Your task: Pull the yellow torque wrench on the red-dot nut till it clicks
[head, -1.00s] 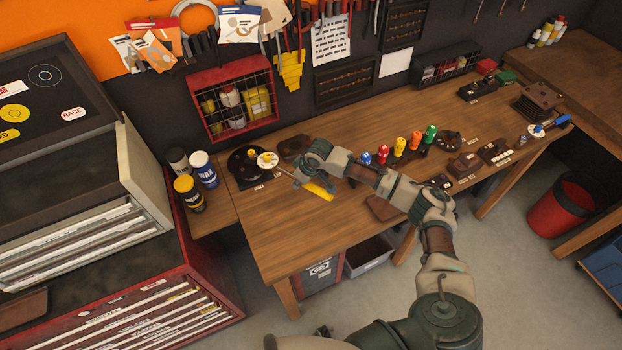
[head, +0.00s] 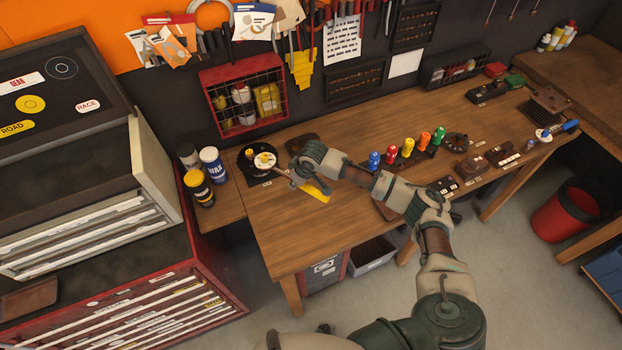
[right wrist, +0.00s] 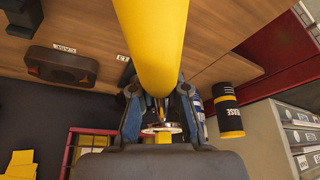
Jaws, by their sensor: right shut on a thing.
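The yellow torque wrench has a yellow handle (head: 316,192) that slants over the bench's near left part. It fills the top middle of the right wrist view (right wrist: 155,40). My right gripper (head: 299,178) is shut on the wrench, with its fingers on both sides in the right wrist view (right wrist: 158,110). The wrench's thin shaft runs left to a pale disc (head: 264,161) with a yellow top, over a dark round fixture (head: 250,171). No red dot or nut can be made out; the wrench end hides that spot. My left gripper is not in view.
Blue and yellow-black cans (head: 209,166) stand left of the fixture. A red wire basket (head: 243,96) hangs behind. The bench's front left top (head: 270,222) is clear.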

